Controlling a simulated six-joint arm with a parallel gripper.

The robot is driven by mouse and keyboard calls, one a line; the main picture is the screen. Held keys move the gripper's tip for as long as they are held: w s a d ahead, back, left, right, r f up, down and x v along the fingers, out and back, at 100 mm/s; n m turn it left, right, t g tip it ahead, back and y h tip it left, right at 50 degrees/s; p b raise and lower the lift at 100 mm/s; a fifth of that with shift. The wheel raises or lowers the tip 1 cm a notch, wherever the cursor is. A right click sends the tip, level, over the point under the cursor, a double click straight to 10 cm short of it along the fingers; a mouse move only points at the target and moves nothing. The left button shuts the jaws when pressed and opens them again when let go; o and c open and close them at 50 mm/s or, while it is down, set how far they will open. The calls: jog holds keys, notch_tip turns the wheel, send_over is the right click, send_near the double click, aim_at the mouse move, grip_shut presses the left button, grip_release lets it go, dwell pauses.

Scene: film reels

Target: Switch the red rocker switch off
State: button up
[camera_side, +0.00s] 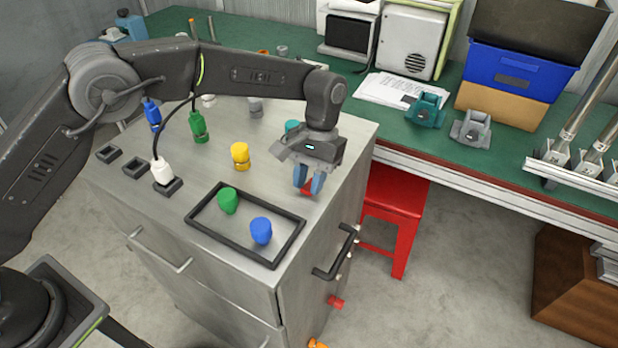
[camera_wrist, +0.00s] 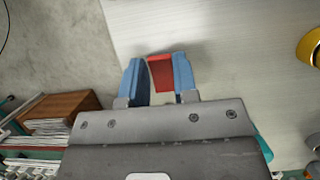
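The red rocker switch (camera_side: 307,188) is at the right edge of the metal cabinet top, mostly hidden by my gripper (camera_side: 310,179) in the side view. In the wrist view my gripper (camera_wrist: 158,80) has its two blue fingers apart, with the red switch (camera_wrist: 161,72) showing between them. The switch is close to or against the right finger, and a gap shows at the left finger. I cannot tell which way the rocker is tilted.
A black-rimmed tray (camera_side: 190,217) with a green knob (camera_side: 228,200) and a blue knob (camera_side: 261,231) lies in front. A yellow knob (camera_side: 240,156) stands left of my gripper. A black handle (camera_side: 337,254) juts from the cabinet's right side. A red stool (camera_side: 395,205) stands beyond.

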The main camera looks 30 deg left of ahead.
jog(key=o, duration=0.4)
jog(key=shift+v, duration=6)
